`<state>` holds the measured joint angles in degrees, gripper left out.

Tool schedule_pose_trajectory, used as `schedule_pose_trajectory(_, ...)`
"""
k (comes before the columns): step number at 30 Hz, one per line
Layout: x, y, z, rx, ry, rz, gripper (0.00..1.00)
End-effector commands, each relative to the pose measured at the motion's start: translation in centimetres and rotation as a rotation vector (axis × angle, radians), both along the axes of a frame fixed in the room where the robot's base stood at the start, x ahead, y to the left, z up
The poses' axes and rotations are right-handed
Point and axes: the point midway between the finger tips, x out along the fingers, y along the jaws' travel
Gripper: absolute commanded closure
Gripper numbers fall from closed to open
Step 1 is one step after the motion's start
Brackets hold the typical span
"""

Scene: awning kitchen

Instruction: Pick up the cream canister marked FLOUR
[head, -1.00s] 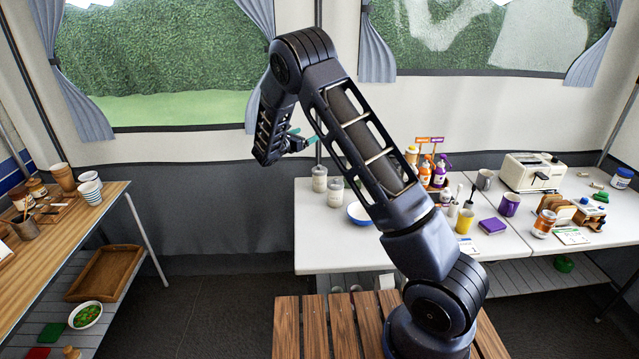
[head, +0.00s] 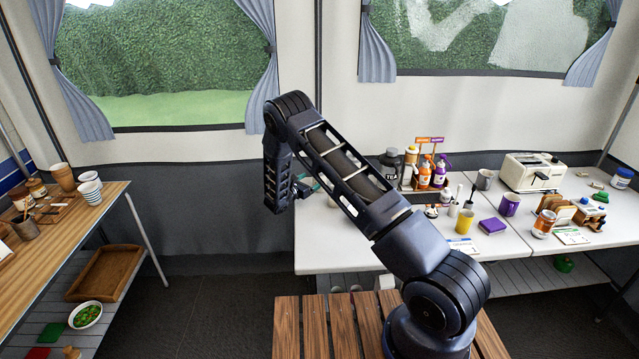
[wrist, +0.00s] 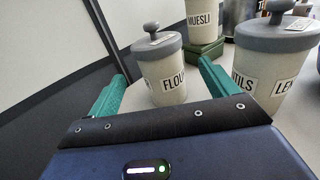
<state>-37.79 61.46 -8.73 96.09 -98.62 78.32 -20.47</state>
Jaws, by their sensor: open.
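The cream canister marked FLOUR (wrist: 163,82) stands upright on the white table in the wrist view. It has a grey lid with a round knob, and its label is partly cut off at the right. My gripper (wrist: 160,88) is open, with its green fingers to the left and right of the canister. I cannot tell how deep the canister sits between the fingertips. In the head view my gripper (head: 308,187) is at the table's left end, and the FLOUR canister is hidden behind my arm.
A second canister (wrist: 265,75), its label ending in TILS, stands close to the right finger. A MUESLI canister (wrist: 204,20) stands behind on a green block (wrist: 207,50). In the head view, sauce bottles (head: 425,172) and a yellow cup (head: 465,222) stand farther right on the white table (head: 350,255).

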Motion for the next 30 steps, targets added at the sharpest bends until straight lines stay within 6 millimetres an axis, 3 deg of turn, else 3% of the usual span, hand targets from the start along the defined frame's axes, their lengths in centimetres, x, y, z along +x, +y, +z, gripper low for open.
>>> schedule_pose_trajectory(21, 5.6, -5.3, -0.1, 0.000, 0.000, -0.001, 0.15)
schedule_pose_trajectory(29, 6.0, -5.7, 0.0, -0.001, 0.001, 0.000, 0.15)
schedule_pose_trajectory(30, 6.0, -5.7, 0.0, 0.000, 0.000, 0.000, 0.18)
